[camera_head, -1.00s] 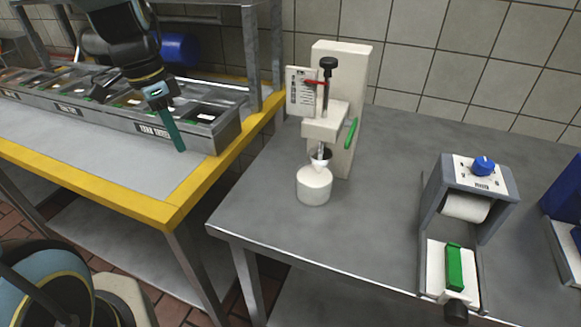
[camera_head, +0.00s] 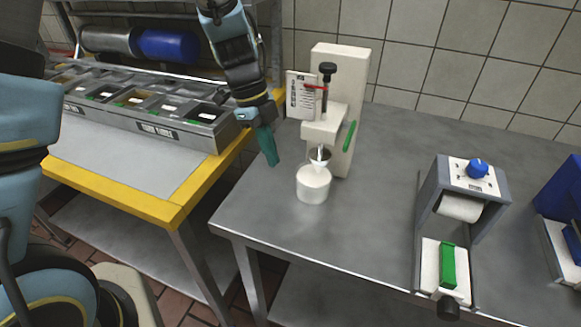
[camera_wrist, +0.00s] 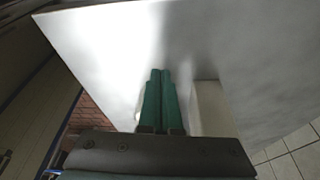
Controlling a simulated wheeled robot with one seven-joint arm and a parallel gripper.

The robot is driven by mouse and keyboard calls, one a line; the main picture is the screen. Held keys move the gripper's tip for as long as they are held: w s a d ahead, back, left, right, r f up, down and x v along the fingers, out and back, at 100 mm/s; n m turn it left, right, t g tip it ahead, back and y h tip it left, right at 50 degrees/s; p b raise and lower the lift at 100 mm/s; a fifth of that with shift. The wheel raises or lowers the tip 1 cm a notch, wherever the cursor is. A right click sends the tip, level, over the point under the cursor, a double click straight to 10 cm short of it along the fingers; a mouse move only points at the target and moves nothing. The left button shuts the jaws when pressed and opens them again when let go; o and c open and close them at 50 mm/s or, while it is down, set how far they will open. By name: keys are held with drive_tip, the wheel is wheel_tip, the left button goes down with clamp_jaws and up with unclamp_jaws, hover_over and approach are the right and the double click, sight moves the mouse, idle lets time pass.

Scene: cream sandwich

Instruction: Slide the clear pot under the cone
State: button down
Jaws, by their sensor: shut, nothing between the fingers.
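A whitish pot (camera_head: 313,187) stands upright on the grey counter at the foot of the cream dispenser (camera_head: 345,110). The small pale cone (camera_head: 320,154) hangs under the dispenser's head. The pot overlaps the cone's lower end in the head view, so I cannot tell whether it is directly beneath or in front. My gripper (camera_head: 272,162) points down, left of the pot and apart from it. Its teal fingers (camera_wrist: 160,100) are shut and empty. In the wrist view a pale edge, perhaps the pot, shows left of the fingers, mostly hidden.
A grey device with a blue knob (camera_head: 478,168) and a green block (camera_head: 448,265) stands at the right. A yellow-edged table (camera_head: 165,210) with a row of ingredient bins (camera_head: 150,115) is at the left. The counter (camera_head: 390,210) between dispenser and device is clear.

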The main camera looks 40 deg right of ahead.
sight(298, 176)
drive_tip(key=x, duration=0.3)
drive_tip(key=shift+s+a+f+p, duration=0.1)
drive_tip(key=shift+f+p, duration=0.1)
drive_tip(key=shift+p, duration=0.15)
drive_tip(key=shift+s+d+r+p, duration=0.1)
drive_tip(key=shift+s+d+p, duration=0.25)
drive_tip(key=shift+s, duration=0.25)
drive_tip(key=shift+s+d+r+p, duration=0.15)
drive_tip(key=shift+s+d+p, duration=0.2)
drive_tip(key=shift+s, duration=0.3)
drive_tip(key=shift+s+d+f+p, duration=0.15)
drive_tip(key=shift+s+p, duration=0.15)
drive_tip(key=shift+s, duration=0.25)
drive_tip(key=shift+f, duration=0.1)
drive_tip(key=shift+s+d+f+b, duration=0.1)
drive_tip(key=shift+s+d+b, duration=0.1)
drive_tip(key=shift+s+b, duration=0.3)
drive_tip(key=shift+s+d+b, duration=0.2)
drive_tip(key=shift+s+b, duration=0.15)
drive_tip(key=shift+b, duration=0.2)
